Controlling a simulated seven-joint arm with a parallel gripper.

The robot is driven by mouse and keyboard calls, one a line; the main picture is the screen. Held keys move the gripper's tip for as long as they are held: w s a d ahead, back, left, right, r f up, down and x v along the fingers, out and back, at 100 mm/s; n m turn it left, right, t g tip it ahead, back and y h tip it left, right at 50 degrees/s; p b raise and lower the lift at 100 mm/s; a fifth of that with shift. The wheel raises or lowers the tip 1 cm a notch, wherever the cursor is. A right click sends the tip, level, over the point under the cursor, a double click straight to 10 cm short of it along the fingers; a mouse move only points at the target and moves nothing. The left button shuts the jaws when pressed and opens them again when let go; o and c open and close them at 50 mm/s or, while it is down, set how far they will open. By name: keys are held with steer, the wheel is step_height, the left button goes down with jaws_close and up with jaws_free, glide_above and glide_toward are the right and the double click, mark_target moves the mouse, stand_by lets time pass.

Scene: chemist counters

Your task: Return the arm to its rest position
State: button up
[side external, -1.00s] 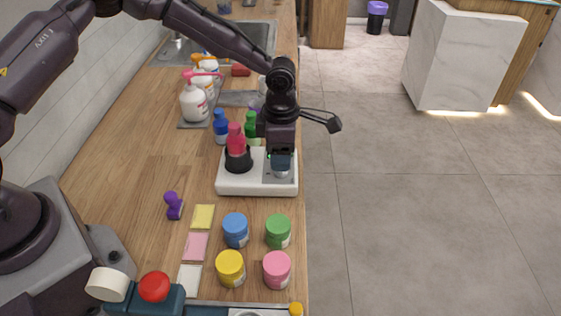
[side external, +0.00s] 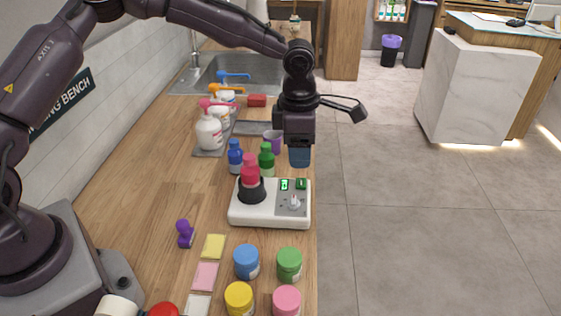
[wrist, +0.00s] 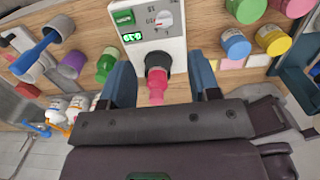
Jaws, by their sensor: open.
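My gripper (side external: 300,157) points down above the right side of a white mixer-like device (side external: 262,219), apart from it. In the wrist view its two blue fingers (wrist: 162,82) are spread with nothing held between them. The device has a dial knob (side external: 294,202), a lit green display (side external: 284,184) and a green switch (side external: 301,184). A pink-red bottle (side external: 250,175) stands in the black cup (side external: 251,191) on its left side. The bottle also shows in the wrist view (wrist: 157,88), beyond the fingers.
Blue (side external: 235,157) and green (side external: 266,160) bottles and a purple cup (side external: 273,141) stand behind the device. Pump bottles (side external: 209,132) stand farther back left, near the sink (side external: 240,72). Several lidded jars (side external: 246,262) stand in front. Open floor lies right of the counter.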

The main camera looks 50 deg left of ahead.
steer(key=w+d+r+m+t+h, duration=0.2)
steer(key=w+r+m+t, duration=0.1)
steer(key=w+m+t, duration=0.35)
steer(key=s+d+r+m+t+h, duration=0.2)
steer(key=s+r+m, duration=0.25)
steer(key=m, duration=0.35)
steer(key=s+a+r+m+g+y, duration=0.1)
steer(key=s+a+r+m, duration=0.2)
steer(key=s, duration=0.6)
steer(key=s+a+r+m+g+y, duration=0.1)
steer(key=s+a+r+m, duration=0.2)
steer(key=s, duration=0.7)
steer(key=s+a+r+m+g+y, duration=0.1)
steer(key=s+a+r+m, duration=0.3)
steer(key=s, duration=0.5)
steer(key=shift+s+a+m+y, duration=0.3)
steer(key=shift+a+m+y, duration=0.3)
steer(key=shift+a+m, duration=0.65)
steer(key=shift+g, duration=0.25)
steer(key=shift+c, duration=0.2)
